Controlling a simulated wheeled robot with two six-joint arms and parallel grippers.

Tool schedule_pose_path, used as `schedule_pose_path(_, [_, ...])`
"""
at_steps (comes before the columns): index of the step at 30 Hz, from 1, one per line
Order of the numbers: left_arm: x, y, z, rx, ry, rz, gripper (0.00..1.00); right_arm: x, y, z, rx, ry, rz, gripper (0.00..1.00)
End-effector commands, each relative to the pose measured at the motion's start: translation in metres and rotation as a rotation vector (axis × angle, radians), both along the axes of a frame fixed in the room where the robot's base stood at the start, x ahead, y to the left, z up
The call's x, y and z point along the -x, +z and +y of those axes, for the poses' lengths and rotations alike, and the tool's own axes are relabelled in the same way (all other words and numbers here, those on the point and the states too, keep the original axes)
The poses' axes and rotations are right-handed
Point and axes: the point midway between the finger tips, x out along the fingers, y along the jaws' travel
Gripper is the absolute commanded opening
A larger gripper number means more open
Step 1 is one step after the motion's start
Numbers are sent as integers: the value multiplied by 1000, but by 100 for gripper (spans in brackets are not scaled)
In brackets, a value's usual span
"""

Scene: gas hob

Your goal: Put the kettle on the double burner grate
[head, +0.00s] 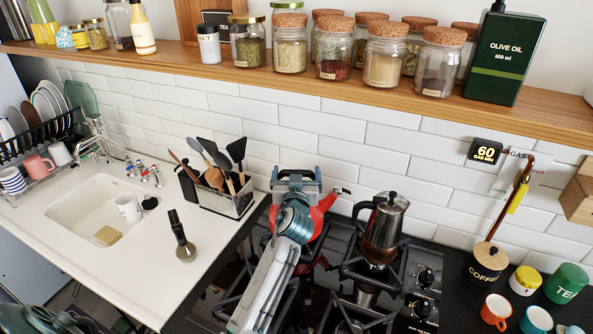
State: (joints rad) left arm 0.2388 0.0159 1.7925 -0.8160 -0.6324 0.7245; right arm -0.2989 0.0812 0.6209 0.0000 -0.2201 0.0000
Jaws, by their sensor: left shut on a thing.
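The red kettle (319,218) is at the back left of the gas hob, mostly hidden behind my left arm and gripper. Its dark-tipped spout points right. My left gripper (297,182) is at the top of the kettle and shut on it; its fingertips and the kettle's handle are hard to make out. Black grates (345,300) cover the hob below. The kettle's base is hidden, so I cannot tell whether it touches a grate. I cannot tell which grate is the double one. My right gripper is not in view.
A steel moka pot (382,230) stands on a grate just right of the kettle. A utensil holder (228,200) is at left on the counter, with a pepper mill (182,240) nearby. Hob knobs (424,278) and a coffee jar (486,262) are at right. A wooden shelf (350,82) runs above.

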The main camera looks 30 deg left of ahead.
Motion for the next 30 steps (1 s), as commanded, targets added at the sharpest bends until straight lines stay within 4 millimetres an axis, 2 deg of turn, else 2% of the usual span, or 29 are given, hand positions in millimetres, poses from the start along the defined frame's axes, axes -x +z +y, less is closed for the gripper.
schedule_pose_path(1, [0,0,0,0,0,0,94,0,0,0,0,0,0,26])
schedule_pose_path(2, [0,0,0,0,0,0,100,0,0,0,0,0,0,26])
schedule_pose_path(9, [1,0,0,0,0,0,100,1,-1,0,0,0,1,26])
schedule_pose_path(13, [9,-1,-5,2,-1,-1,100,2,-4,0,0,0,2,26])
schedule_pose_path(24, [77,-3,-38,6,0,-1,100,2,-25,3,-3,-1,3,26])
schedule_pose_path(30, [101,-2,-49,3,0,0,100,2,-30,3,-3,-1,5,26])
